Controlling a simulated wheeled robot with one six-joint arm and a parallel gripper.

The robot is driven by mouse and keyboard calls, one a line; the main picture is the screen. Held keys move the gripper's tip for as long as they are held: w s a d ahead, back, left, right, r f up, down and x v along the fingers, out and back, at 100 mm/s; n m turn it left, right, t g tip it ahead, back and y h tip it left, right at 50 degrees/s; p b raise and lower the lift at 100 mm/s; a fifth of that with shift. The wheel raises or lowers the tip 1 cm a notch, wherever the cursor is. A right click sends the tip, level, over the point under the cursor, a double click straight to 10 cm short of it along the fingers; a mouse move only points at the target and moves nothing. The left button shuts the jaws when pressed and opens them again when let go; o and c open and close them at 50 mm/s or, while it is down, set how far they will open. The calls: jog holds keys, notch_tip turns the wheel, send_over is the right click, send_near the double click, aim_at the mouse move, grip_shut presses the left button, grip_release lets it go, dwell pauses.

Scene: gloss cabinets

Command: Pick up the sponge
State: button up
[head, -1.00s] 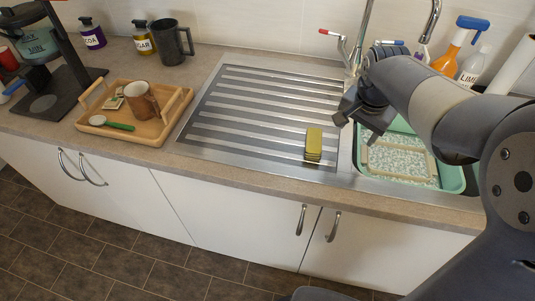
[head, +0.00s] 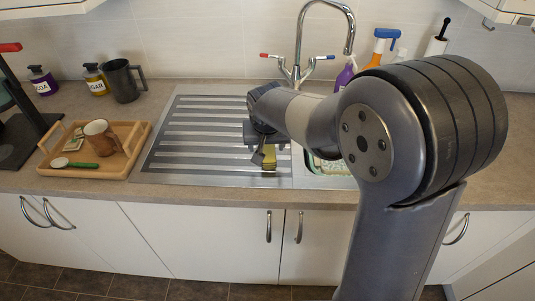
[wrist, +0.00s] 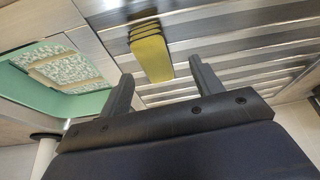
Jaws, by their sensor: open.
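The sponge (wrist: 152,55) is a yellow block with dark layered edges at one end. It lies on the ribbed steel drainer (head: 190,135), near the drainer's front right. In the head view the sponge (head: 269,158) is partly hidden behind my gripper. My gripper (head: 262,150) is above the drainer at the sponge. In the wrist view my gripper (wrist: 160,85) is open and empty, with its two fingers apart. The sponge shows beyond the fingertips, between their lines and a little nearer the left finger. I see no contact with it.
Right of the drainer is a sink with a green basin (wrist: 88,100) holding a speckled board. A tap (head: 296,72) rises behind. A wooden tray (head: 127,150) with a brown mug (head: 101,138) stands left. Bottles (head: 378,45) stand at the back right.

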aim_at(268, 150)
jog(key=shift+d+p+x, duration=0.15)
jog(key=shift+p+x, duration=0.05)
jog(key=shift+x, duration=0.95)
jog(key=shift+d+p+x, duration=0.15)
jog(key=shift+x, duration=1.05)
jog(key=shift+w+r, duration=0.1)
jog(key=shift+w, duration=0.05)
jog(key=shift+c, duration=0.2)
jog(key=c, duration=1)
notch_tip(268, 150, up, 10)
jog(key=o, duration=0.4)
jog(key=c, duration=0.3)
jog(key=shift+c, duration=0.2)
